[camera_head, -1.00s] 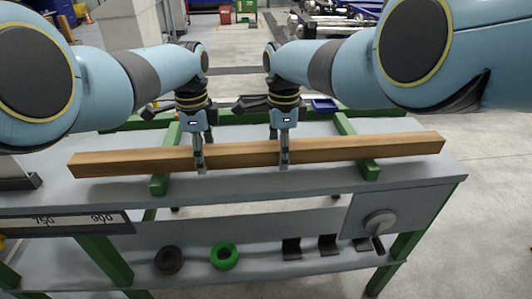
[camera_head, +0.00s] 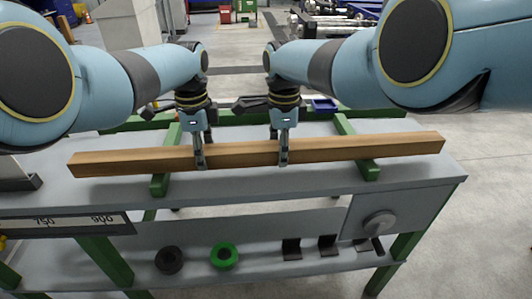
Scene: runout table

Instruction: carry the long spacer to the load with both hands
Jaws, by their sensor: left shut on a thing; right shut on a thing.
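The long spacer (camera_head: 350,150) is a long square wooden bar. It lies across the picture over the grey runout table (camera_head: 420,178), its right end slightly higher in the picture than its left. My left gripper (camera_head: 200,160) is shut on the spacer left of its middle. My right gripper (camera_head: 284,156) is shut on it a little right of its middle. Both come down from above, close together. I cannot tell whether the bar touches the green crosspieces beneath it. I cannot make out which thing is the load.
Green frame crosspieces (camera_head: 160,184) run under the spacer. A scale (camera_head: 70,223) marked 750 and 900 is at the front left. The lower shelf holds a black ring (camera_head: 169,260), a green ring (camera_head: 224,255) and dark brackets (camera_head: 291,249). A blue tray (camera_head: 324,106) is behind.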

